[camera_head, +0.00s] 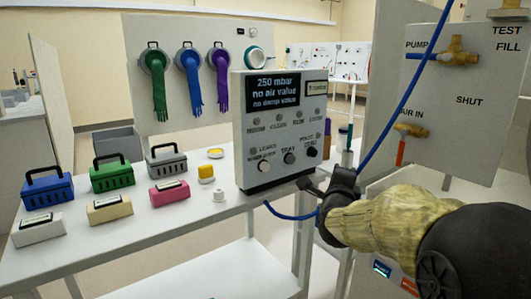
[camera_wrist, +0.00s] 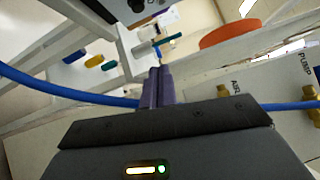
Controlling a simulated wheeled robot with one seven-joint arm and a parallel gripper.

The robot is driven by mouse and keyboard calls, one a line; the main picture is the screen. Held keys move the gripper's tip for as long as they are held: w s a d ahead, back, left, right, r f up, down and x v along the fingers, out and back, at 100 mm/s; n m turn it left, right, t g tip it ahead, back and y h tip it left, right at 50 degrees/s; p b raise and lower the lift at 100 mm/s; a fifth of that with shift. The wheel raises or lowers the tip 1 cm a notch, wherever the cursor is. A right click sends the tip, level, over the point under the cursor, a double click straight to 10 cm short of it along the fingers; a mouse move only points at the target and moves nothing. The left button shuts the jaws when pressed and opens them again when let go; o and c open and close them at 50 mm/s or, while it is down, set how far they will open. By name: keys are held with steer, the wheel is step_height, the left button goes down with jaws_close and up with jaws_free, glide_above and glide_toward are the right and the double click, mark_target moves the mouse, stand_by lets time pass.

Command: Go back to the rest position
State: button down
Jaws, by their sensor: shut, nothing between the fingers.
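My gripper (camera_head: 316,190) is at the end of my arm, in front of the white table's right end, just right of and below the grey control box (camera_head: 277,176). In the wrist view its two dark fingers (camera_wrist: 158,88) lie together with nothing between them. A blue hose (camera_head: 385,130) runs down from the top, passes behind or beside my gripper, and shows again at lower left of it. In the wrist view the hose (camera_wrist: 60,90) crosses on both sides of the fingers. Whether it touches my gripper I cannot tell.
The white table (camera_head: 130,235) holds blue (camera_head: 48,192), green (camera_head: 112,177) and grey (camera_head: 166,165) carriers and several small boxes. Gloves hang on a panel (camera_head: 268,22) behind. A valve panel (camera_head: 470,125) with a brass valve (camera_head: 455,57) and an orange-handled valve (camera_head: 402,145) stands at right.

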steer(key=s+a+f+n+g+y, duration=0.2)
steer(key=s+f+n+g, duration=0.3)
steer(key=s+f+n, duration=0.45)
steer(key=s+a+f+n+g+y, duration=0.25)
steer(key=s+f+n+g, duration=0.35)
steer(key=f, duration=0.6)
steer(key=s+d+f+n+g, duration=0.1)
steer(key=s+f+n+g, duration=0.45)
steer(key=s, duration=0.55)
step_height(320, 180, up, 38)
steer(key=n+t+p, duration=0.1)
steer(key=p, duration=3.7)
steer(key=shift+s+d+f+n+p, duration=0.2)
steer(key=shift+s+n+p, duration=0.1)
steer(key=shift+n, duration=0.1)
steer(key=shift+w+a+t, duration=0.1)
steer(key=shift+t, duration=0.15)
